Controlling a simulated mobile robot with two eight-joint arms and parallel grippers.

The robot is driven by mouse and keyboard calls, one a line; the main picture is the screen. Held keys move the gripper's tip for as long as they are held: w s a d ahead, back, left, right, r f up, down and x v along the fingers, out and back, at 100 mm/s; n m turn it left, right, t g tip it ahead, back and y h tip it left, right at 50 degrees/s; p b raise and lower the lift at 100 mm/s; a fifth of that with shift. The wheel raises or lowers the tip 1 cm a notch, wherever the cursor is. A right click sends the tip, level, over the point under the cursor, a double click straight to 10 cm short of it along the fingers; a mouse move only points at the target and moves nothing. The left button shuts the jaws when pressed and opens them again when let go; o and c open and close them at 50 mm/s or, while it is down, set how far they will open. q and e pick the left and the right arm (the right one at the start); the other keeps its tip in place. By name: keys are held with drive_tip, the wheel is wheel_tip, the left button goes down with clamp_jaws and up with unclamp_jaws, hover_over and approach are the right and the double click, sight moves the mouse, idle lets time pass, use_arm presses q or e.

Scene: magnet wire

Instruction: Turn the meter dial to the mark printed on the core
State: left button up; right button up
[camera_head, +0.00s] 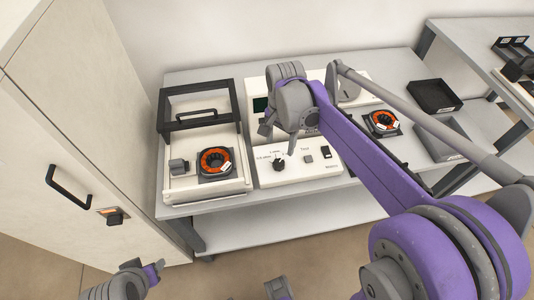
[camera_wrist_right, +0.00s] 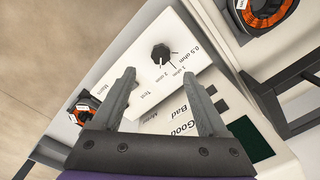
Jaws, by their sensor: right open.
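The meter (camera_head: 318,172) is a white box with a black dial (camera_head: 278,164) on its front panel. In the wrist view the dial (camera_wrist_right: 160,54) has marks 0.5 ohm, 1 ohm and 2 ohm beside it; I cannot tell surely which one it points to. My right gripper (camera_head: 279,142) is open and empty above the panel. In the wrist view its fingers (camera_wrist_right: 160,82) point toward the dial, apart from it. An orange-wound core (camera_head: 215,161) with a white tag sits in the left fixture; its print is too small to read. My left gripper (camera_head: 148,274) shows only partly at the bottom left.
The left fixture has a raised dark-framed cover (camera_head: 199,112). A second orange core (camera_head: 382,122) lies right of the meter. Black and grey trays (camera_head: 434,96) stand at the right of the grey table (camera_head: 225,205). A tall cabinet (camera_head: 75,130) stands at the left.

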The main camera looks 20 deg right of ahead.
sight(279, 163)
drive_tip(key=shift+m, duration=0.3)
drive_tip(key=f, duration=0.7)
drive_tip(key=f+b, duration=0.1)
drive_tip(key=f, duration=0.2)
drive_tip(key=shift+w+d+f, duration=0.15)
drive_tip(key=shift+w+f, duration=0.1)
drive_tip(key=shift+w, duration=0.05)
clamp_jaws()
